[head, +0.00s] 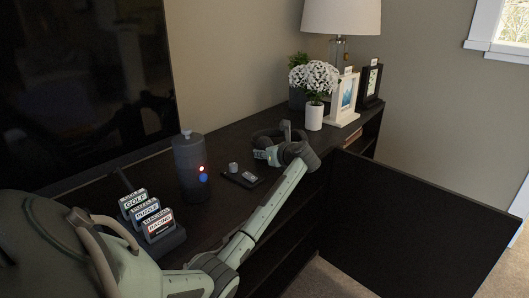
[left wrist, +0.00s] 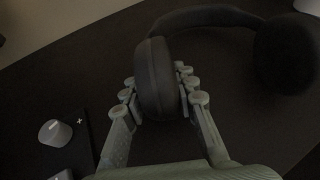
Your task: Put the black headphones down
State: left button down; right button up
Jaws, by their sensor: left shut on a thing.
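The black headphones (left wrist: 156,75) are between the fingers of my left gripper (left wrist: 160,105) in the left wrist view. The fingers close on one ear cup, and the headband arcs away to the upper right toward the dark second cup. In the head view the headphones (head: 266,137) are at the dark console top (head: 237,145), partly hidden by my left gripper (head: 282,150). They look on or just above the surface; I cannot tell which. My right gripper is not in view.
A small black tray (head: 241,180) with a grey knob is left of the headphones. A dark cylinder (head: 190,165) and game cases (head: 148,214) stand nearer. White flowers (head: 314,78), picture frames (head: 345,95) and a lamp (head: 341,18) stand behind. An open cabinet door (head: 415,215) juts out right.

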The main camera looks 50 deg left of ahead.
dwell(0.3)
pick_arm(q)
jog(key=c, duration=1.2)
grip_release()
